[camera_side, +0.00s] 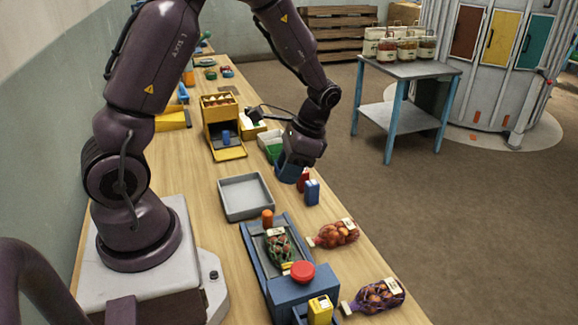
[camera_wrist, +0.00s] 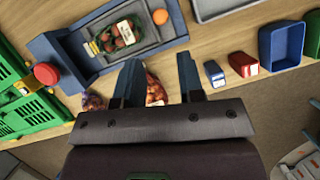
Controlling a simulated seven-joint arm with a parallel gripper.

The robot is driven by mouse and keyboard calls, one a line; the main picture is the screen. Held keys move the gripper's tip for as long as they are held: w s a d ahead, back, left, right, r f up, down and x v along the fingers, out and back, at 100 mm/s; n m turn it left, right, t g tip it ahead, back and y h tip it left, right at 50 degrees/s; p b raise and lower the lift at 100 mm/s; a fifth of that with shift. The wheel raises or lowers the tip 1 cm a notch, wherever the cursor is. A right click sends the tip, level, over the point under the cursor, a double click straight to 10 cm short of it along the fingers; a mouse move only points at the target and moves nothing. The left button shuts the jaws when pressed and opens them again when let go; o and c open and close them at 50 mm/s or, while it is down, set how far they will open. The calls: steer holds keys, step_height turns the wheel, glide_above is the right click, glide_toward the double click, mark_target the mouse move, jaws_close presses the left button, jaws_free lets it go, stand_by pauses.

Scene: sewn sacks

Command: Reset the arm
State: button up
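My gripper (camera_side: 290,172) is over the right part of the workbench in the side view, beyond the small blue box (camera_side: 312,192) and red box (camera_side: 303,180). Its fingertips are hard to make out there. In the wrist view my gripper (camera_wrist: 160,78) has its two dark fingers wide apart, with nothing held between them. An orange-filled net sack (camera_wrist: 155,90) shows through the gap, lying on the bench below. That sack (camera_side: 335,233) lies near the right edge of the bench in the side view, apart from my gripper.
A blue machine (camera_side: 262,262) with a red button (camera_side: 302,271) carries a green-net sack (camera_side: 279,247). A dark-fruit sack (camera_side: 378,297) lies near the front edge. A grey tray (camera_side: 223,203) is empty. A green crate (camera_wrist: 30,112) shows in the wrist view. A side table (camera_side: 412,69) holds jars.

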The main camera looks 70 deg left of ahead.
steer(key=shift+w+r, duration=0.1)
steer(key=shift+r, duration=0.1)
steer(key=s+d+r+n+t, duration=0.1)
steer(key=s+d+r+t, duration=0.2)
steer(key=r, duration=0.3)
steer(key=s+d+r+t, duration=0.3)
steer(key=d+r, duration=0.1)
steer(key=r, duration=0.3)
steer(key=s+d+r+n+t+h, duration=0.1)
steer(key=s+d+r+t, duration=0.2)
steer(key=r, duration=0.3)
steer(key=shift+s+d+r+n+t, duration=0.2)
steer(key=shift+d+n+t, duration=0.1)
steer(key=shift+d+t, duration=0.1)
stand_by(1.2)
